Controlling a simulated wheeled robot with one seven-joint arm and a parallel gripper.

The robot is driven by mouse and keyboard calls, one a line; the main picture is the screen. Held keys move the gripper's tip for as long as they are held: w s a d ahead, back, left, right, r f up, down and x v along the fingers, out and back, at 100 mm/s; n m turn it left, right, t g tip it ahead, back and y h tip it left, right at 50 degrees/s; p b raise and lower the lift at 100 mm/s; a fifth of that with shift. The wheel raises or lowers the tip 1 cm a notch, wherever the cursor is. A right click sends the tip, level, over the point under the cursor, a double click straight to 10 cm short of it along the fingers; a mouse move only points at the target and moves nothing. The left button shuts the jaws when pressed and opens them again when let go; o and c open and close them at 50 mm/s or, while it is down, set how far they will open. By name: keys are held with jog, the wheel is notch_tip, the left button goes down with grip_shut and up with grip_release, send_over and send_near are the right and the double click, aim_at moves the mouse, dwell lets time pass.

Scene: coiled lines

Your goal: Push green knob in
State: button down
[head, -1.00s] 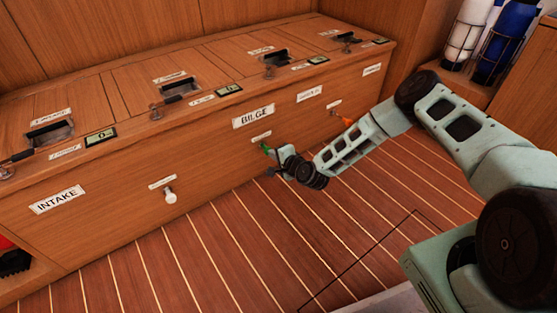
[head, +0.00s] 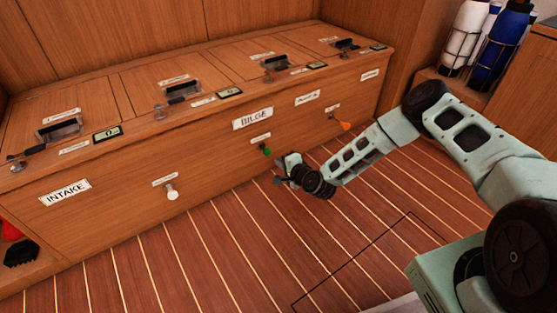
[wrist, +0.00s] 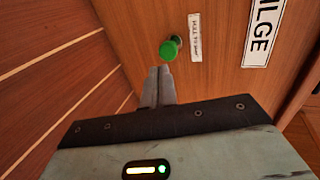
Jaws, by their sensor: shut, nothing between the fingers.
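The green knob (head: 266,151) sits on the front panel of the wooden bench, below the BILGE label (head: 253,118). In the wrist view the green knob (wrist: 171,48) stands out from the panel just beyond my fingertips, with a small label (wrist: 195,38) beside it. My gripper (head: 279,182) is low by the panel, to the lower right of the knob in the head view. In the wrist view my gripper (wrist: 159,72) has its two fingers together and empty. A small gap seems to separate the fingertips from the knob; contact cannot be told for sure.
A white knob (head: 172,192) is left on the same panel, near the INTAKE label (head: 65,193). An orange knob (head: 346,126) is to the right. Several clear-covered latches line the bench top. The striped floor (head: 220,250) in front is clear.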

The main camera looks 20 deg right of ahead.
jog(key=p+v, duration=0.4)
jog(key=v, duration=0.4)
jog(key=shift+s, duration=0.2)
jog(key=s+a+r+n+g+y+p, duration=0.1)
jog(key=s+a+r+n+g, duration=0.2)
jog(key=r, duration=0.4)
jog(key=s+a+r+n+g+p, duration=0.2)
jog(key=a+r+n+g, duration=0.1)
jog(key=a+r+n, duration=0.25)
jog(key=s+a+r+n+g+y+p, duration=0.1)
jog(key=s+a+r+n+g, duration=0.15)
jog(key=r+n, duration=0.4)
jog(key=s+d+r+n+g+h+p, duration=0.2)
jog(key=s+r+n+g+h+p, duration=0.35)
jog(key=s+r, duration=2.05)
notch_tip(320, 180, up, 37)
jog(key=s+n+p, duration=0.1)
jog(key=p, duration=3.5)
jog(key=shift+s+d+f+t, duration=0.2)
jog(key=shift+s+d+t, duration=0.05)
jog(key=shift+d+t, duration=0.1)
